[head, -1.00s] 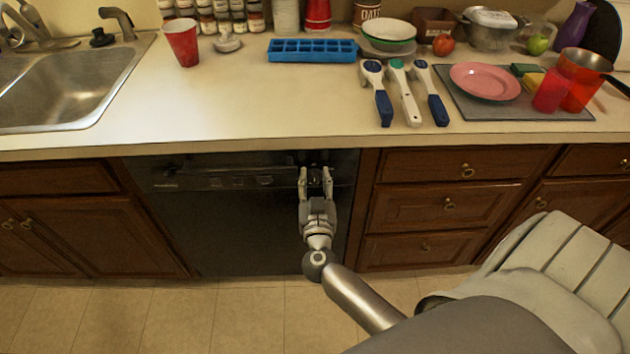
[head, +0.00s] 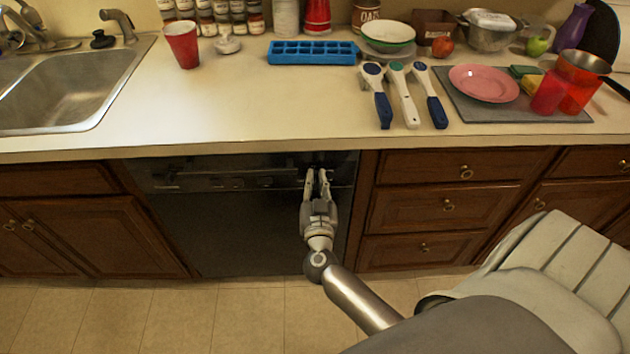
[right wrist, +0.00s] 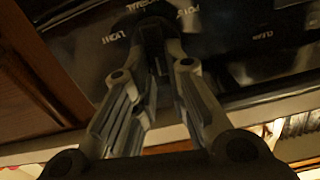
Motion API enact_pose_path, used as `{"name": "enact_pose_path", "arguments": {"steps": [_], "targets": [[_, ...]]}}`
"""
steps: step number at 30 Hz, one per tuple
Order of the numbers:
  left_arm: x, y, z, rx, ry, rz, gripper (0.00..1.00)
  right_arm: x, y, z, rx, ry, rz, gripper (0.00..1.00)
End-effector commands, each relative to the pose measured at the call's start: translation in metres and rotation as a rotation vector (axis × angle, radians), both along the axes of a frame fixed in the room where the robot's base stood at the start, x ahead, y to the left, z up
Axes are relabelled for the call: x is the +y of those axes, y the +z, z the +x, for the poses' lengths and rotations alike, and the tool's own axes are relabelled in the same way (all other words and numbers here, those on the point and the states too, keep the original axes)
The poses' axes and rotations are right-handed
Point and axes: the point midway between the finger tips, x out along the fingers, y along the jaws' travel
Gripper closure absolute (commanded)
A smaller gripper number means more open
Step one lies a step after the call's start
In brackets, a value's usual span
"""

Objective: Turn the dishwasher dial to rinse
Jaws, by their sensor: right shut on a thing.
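The dishwasher (head: 240,225) has a black front below the counter, with a dark control panel along its top. My right gripper (head: 317,180) is at the right end of that panel, fingers pointing at it. In the right wrist view my right gripper (right wrist: 157,48) is shut on the dark dial (right wrist: 152,34), which shows between the fingertips. White print surrounds the dial on the panel (right wrist: 235,45), including words like "light", "pots" and "clean". The dial's pointer is too dark to read, and the fingers hide much of the dial. My left gripper is not in view.
The counter edge (head: 230,148) overhangs just above the panel. Wooden drawers (head: 450,207) stand right of the dishwasher and cabinets (head: 85,235) left. The floor (head: 230,315) in front is clear.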

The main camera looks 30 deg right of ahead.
Motion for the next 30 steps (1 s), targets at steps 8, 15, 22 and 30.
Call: {"name": "enact_pose_path", "arguments": {"steps": [8, 15, 22, 30], "targets": [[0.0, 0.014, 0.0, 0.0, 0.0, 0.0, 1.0, -0.003, 0.0, -0.003, -0.117, 0.0, 0.199, 1.0], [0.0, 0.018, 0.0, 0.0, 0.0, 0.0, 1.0, -0.007, -0.003, -0.005, -0.238, -0.001, 0.392, 1.0], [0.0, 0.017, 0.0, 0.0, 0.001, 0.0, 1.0, -0.01, -0.007, -0.007, -0.343, -0.001, 0.563, 1.0], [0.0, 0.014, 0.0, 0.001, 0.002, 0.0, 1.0, -0.012, -0.01, -0.008, -0.433, -0.001, 0.709, 1.0]]}}
